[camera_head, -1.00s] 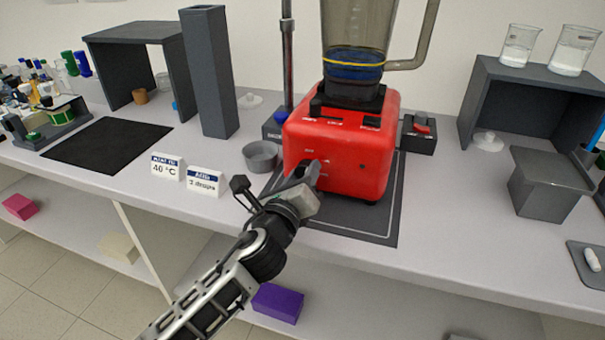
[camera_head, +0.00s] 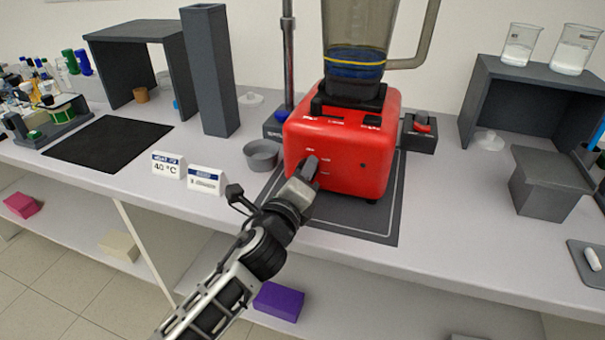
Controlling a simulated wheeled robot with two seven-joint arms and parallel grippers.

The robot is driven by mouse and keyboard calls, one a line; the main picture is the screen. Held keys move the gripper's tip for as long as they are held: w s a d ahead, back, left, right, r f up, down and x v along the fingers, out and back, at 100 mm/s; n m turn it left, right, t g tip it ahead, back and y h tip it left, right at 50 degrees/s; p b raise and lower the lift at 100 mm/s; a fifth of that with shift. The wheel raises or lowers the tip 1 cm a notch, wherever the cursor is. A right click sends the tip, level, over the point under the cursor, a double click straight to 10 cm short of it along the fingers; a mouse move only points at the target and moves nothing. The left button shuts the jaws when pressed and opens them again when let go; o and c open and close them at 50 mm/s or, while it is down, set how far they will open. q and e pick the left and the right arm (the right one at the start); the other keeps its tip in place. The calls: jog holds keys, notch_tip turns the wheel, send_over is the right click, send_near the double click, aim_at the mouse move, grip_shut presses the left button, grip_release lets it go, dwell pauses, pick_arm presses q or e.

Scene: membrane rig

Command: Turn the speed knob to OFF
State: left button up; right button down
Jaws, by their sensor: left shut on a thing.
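The red blender base (camera_head: 362,150) stands on a dark mat at the middle of the bench, with a clear jug (camera_head: 357,40) holding dark blue liquid on top. My left gripper (camera_head: 306,172) is at the lower left of the base's front face, where small white labels show. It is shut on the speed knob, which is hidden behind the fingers. The knob's pointer cannot be seen. My right gripper is not in view.
A small grey bowl (camera_head: 262,156) and two label cards (camera_head: 206,180) stand left of the base. A box with a red switch (camera_head: 421,126) stands to its right. A grey lidded box (camera_head: 548,185) is farther right.

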pick_arm(q)
jog(key=o, duration=1)
jog(key=b+v, duration=0.1)
jog(key=v, duration=1.5)
